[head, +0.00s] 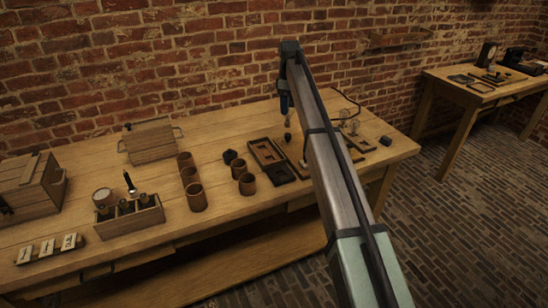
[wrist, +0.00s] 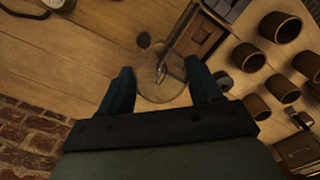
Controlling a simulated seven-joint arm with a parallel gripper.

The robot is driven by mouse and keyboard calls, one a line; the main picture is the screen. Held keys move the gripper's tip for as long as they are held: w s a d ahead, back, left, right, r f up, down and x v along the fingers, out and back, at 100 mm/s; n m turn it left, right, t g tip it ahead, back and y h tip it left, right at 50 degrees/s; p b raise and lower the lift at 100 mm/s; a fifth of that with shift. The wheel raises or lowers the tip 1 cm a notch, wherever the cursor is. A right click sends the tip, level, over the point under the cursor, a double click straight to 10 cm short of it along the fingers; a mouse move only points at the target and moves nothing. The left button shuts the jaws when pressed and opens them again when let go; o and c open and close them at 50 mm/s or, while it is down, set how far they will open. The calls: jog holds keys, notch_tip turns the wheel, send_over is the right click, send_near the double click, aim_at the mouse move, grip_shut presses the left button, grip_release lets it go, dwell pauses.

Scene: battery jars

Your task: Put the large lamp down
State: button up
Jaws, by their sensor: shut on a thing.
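The large lamp is a clear glass bulb (wrist: 152,92), seen between my two dark fingers in the wrist view. My gripper (wrist: 159,72) is shut on it. In the head view my gripper (head: 286,106) points down over the back middle of the table, with the arm crossing in front to its right. The glass is hard to make out there. A small dark piece (head: 287,137) shows just below the fingers. Whether the lamp touches the table cannot be told.
A dark wooden tray (head: 256,146) with compartments lies close to my gripper. Several brown jars (head: 195,197) stand to the left. A small dark block (head: 385,141) and a thin frame (head: 361,144) lie to the right. Bare tabletop (head: 225,131) shows left of my gripper.

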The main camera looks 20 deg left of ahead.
jog(key=shift+s+a+f+m, duration=0.7)
jog(key=shift+s+a+f, duration=1)
jog(key=shift+s, duration=2.85)
notch_tip(320, 180, down, 8)
jog(key=shift+a+f, duration=0.15)
jog(key=shift+a, duration=0.25)
jog(key=shift+f, duration=0.1)
jog(key=o, duration=1.2)
notch_tip(320, 180, up, 12)
jog(key=shift+r, duration=0.15)
